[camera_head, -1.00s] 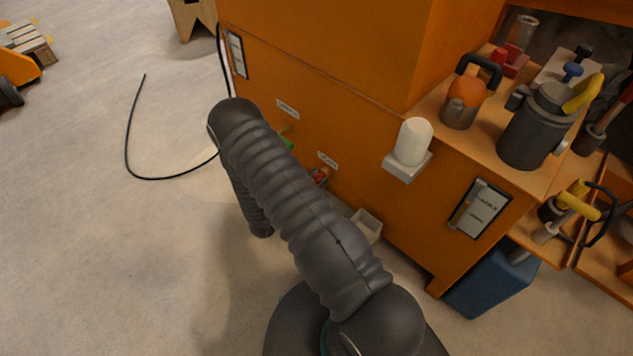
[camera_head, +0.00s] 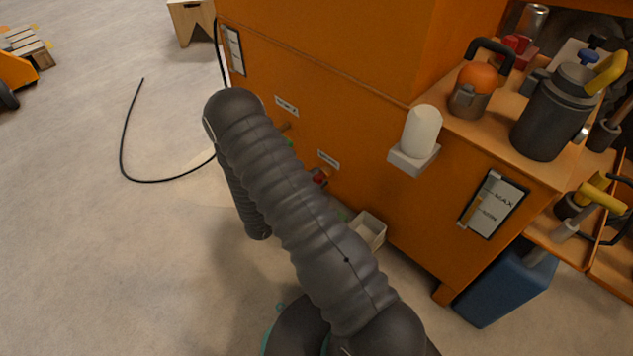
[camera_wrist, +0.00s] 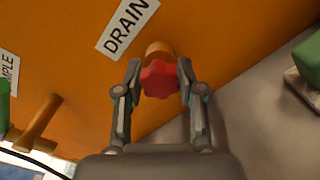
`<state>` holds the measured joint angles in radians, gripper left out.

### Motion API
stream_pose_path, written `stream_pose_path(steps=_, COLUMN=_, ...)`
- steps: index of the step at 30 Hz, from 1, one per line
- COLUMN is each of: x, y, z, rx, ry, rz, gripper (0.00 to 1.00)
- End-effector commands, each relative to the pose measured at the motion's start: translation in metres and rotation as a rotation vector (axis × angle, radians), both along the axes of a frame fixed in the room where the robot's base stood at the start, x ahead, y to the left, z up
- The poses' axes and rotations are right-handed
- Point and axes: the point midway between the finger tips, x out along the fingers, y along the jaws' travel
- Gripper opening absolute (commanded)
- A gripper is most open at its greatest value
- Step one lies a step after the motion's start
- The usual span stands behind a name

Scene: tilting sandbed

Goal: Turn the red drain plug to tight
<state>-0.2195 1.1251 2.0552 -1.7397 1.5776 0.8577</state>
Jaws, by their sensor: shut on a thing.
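The red drain plug (camera_wrist: 160,79) is a lobed red knob on a short orange-brown stub below the DRAIN label (camera_wrist: 127,27) on the orange cabinet wall. In the wrist view my gripper (camera_wrist: 160,84) has one finger on each side of the plug and is shut on it. In the head view a small red part of the plug (camera_head: 319,177) shows beside my arm. My gripper is hidden behind my arm in the head view. The frames do not show how tight the plug is.
A brown stub (camera_wrist: 39,122) and a green part (camera_wrist: 4,105) lie left of the plug on the wall. A pale open box (camera_head: 368,232) is on the floor below. A white cylinder (camera_head: 421,131) sits on a wall bracket. A black cable (camera_head: 122,155) lies on the floor.

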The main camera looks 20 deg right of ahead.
Motion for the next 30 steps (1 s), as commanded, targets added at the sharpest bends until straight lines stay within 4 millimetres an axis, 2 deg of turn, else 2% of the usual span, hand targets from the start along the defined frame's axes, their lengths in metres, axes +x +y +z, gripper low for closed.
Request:
stream_pose_path(steps=14, x=0.000, y=-0.001, z=0.000, rx=0.005, ry=-0.011, rz=-0.001, gripper=0.03)
stream_pose_path(steps=15, x=0.000, y=-0.001, z=0.000, rx=0.005, ry=-0.011, rz=-0.001, gripper=0.48)
stream_pose_path(steps=17, x=0.000, y=-0.001, z=0.000, rx=0.005, ry=-0.011, rz=-0.001, gripper=0.63)
stream_pose_path(steps=26, x=0.000, y=0.002, z=0.000, rx=0.005, ry=-0.010, rz=0.004, gripper=0.64)
stream_pose_path(steps=30, x=-0.002, y=0.009, z=0.000, rx=0.004, ry=-0.009, rz=0.005, gripper=0.64)
